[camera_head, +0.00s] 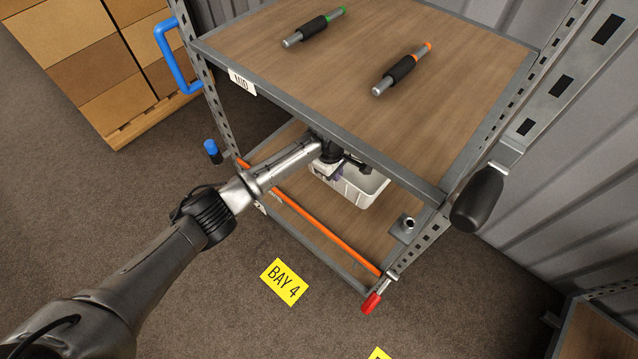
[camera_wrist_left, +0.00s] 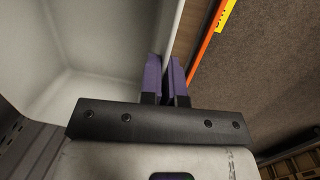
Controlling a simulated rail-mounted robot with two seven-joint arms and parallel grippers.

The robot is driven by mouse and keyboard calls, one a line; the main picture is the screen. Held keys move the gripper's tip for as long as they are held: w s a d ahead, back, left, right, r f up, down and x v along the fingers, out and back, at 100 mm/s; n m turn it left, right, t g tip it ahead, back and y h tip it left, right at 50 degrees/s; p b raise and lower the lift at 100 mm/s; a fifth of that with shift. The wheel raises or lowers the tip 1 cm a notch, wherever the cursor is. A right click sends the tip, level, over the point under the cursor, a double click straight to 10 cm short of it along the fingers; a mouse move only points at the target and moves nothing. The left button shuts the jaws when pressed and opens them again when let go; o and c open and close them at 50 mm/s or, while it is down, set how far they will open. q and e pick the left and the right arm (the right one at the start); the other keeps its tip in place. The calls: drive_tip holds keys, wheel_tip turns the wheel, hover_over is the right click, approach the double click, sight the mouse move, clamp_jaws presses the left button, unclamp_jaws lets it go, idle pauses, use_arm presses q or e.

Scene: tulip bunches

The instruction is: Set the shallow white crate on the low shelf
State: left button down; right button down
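The shallow white crate (camera_head: 362,188) is in the lower bay of the rack, over the brown board of the low shelf (camera_head: 330,217). The upper shelf's front edge hides part of it. It also fills the left of the left wrist view (camera_wrist_left: 95,40). My left gripper (camera_head: 332,172) reaches in under the upper shelf from the front. Its purple fingers, clear in the left wrist view (camera_wrist_left: 166,78), straddle the crate's wall closely, one on each side. I cannot tell whether the crate's bottom touches the board. My right gripper is not in view.
The upper shelf (camera_head: 330,90), labelled MID, holds a green-ringed tube (camera_head: 315,27) and an orange-ringed tube (camera_head: 402,69). An orange bar (camera_head: 320,228) runs along the low shelf's front. A metal bracket (camera_head: 405,227) stands right of the crate. Boxes (camera_head: 85,55) stand far left.

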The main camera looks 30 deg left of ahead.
use_arm(q)
drive_tip(key=s+a+f+b, duration=0.3)
drive_tip(key=a+f+b, duration=0.3)
drive_tip(key=a+f, duration=0.1)
drive_tip(key=shift+s+f, duration=0.4)
drive_tip(key=shift+f, duration=0.4)
drive_tip(key=shift+w+a, duration=0.1)
drive_tip(key=c, duration=1.8)
unclamp_jaws()
drive_tip(key=shift+f, duration=0.2)
drive_tip(key=o, duration=0.5)
drive_tip(key=shift+c, duration=0.2)
